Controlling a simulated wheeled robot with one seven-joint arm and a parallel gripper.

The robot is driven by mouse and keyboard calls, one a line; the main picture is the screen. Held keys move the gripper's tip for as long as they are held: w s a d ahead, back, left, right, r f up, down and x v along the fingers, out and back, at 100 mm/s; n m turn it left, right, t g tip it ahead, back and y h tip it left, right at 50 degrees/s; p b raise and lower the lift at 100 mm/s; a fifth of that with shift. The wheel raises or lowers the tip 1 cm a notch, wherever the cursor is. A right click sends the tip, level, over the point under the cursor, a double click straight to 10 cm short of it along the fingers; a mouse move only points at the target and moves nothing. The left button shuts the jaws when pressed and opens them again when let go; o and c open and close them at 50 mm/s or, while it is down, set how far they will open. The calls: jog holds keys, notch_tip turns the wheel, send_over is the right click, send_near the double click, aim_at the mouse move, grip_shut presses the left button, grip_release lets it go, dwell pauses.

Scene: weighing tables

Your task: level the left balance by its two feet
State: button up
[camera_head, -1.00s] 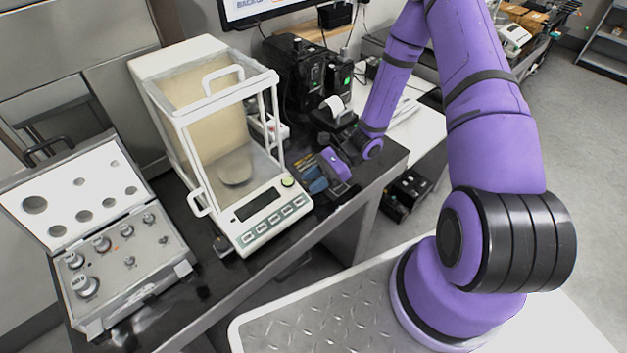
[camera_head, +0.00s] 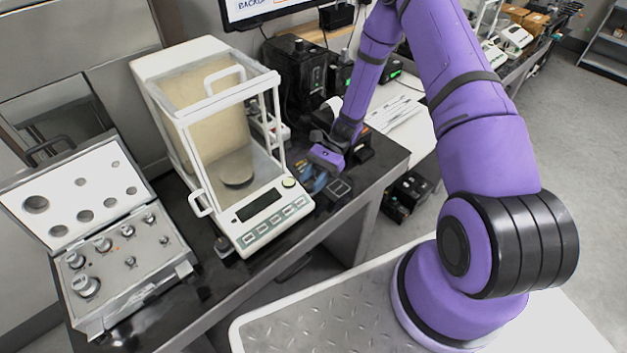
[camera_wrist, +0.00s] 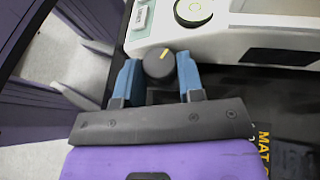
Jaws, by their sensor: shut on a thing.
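The left balance (camera_head: 262,212) is a white instrument with a clear draft shield and a round pan (camera_head: 236,169). Its front left foot (camera_head: 222,246) is a dark knob at the front left corner. The other foot (camera_wrist: 158,62) is a black knob with a yellow mark, seen in the wrist view between my blue fingertips. My gripper (camera_wrist: 158,72) is shut on that knob; in the head view my gripper (camera_head: 308,180) is at the balance's right front corner and hides the knob. The round bubble level (camera_wrist: 193,10) is above the knob; where its bubble sits is too small to tell.
An open weight case (camera_head: 130,262) with several metal weights stands left of the balance. A black printer (camera_head: 300,75) is behind it. A dark flat item (camera_head: 339,190) lies right of my gripper. The dark table's front edge (camera_head: 250,290) is close to the balance.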

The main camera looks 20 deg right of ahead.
jog(key=shift+w+n+g+h, duration=0.1)
jog(key=shift+n+g+h, duration=0.3)
jog(key=shift+n+g, duration=0.2)
jog(key=o, duration=0.9)
